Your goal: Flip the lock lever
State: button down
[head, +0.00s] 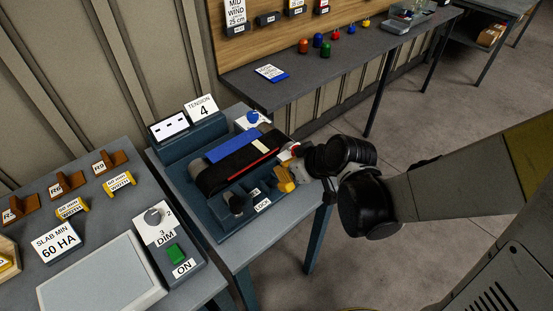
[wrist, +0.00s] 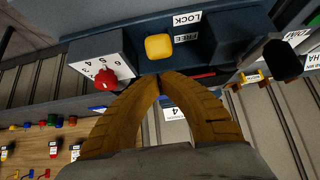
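The lock lever shows as a yellow squarish knob (wrist: 159,46) on the dark blue press in the wrist view. Beside it are a LOCK label (wrist: 187,18) and a FREE label (wrist: 179,38), upside down there; the knob is nearer the level of FREE. In the head view the yellow knob (head: 284,181) is at the press's right front corner. My gripper (wrist: 159,76) has its two tan fingers brought together at the tips, with nothing seen between them. The tips are just short of the knob in the picture; contact cannot be told.
A white dial box (wrist: 99,58) with a red knob (wrist: 106,79) stands close beside the lever. A black handle (head: 235,203) rises on the press's other side. The belt (head: 238,158) lies behind. A shelf (head: 345,52) with small coloured pieces runs along the wall.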

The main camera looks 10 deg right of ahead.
jog(key=shift+s+d+f+b, duration=0.4)
jog(key=shift+s+d+f, duration=0.15)
jog(key=shift+s, duration=0.2)
jog(key=r+p, duration=0.1)
jog(key=w+a+r+p, duration=0.1)
jog(key=w+r+p, duration=0.1)
jog(key=r, duration=0.1)
jog(key=shift+w+a, duration=0.1)
jog(key=shift+a, duration=0.2)
jog(key=s+d+r+p, duration=0.2)
jog(key=s+d, duration=0.3)
jog(key=s, duration=0.3)
jog(key=shift+d+r, duration=0.15)
jog(key=shift+r, duration=0.15)
jog(key=s+d+r+m+h+b, duration=0.4)
jog(key=s+d+m, duration=0.1)
jog(key=m, duration=0.1)
jog(key=shift+s+d+r+m+h+b, duration=0.25)
jog(key=shift+d+m+h+b, duration=0.05)
jog(key=shift+d+m+b, duration=0.1)
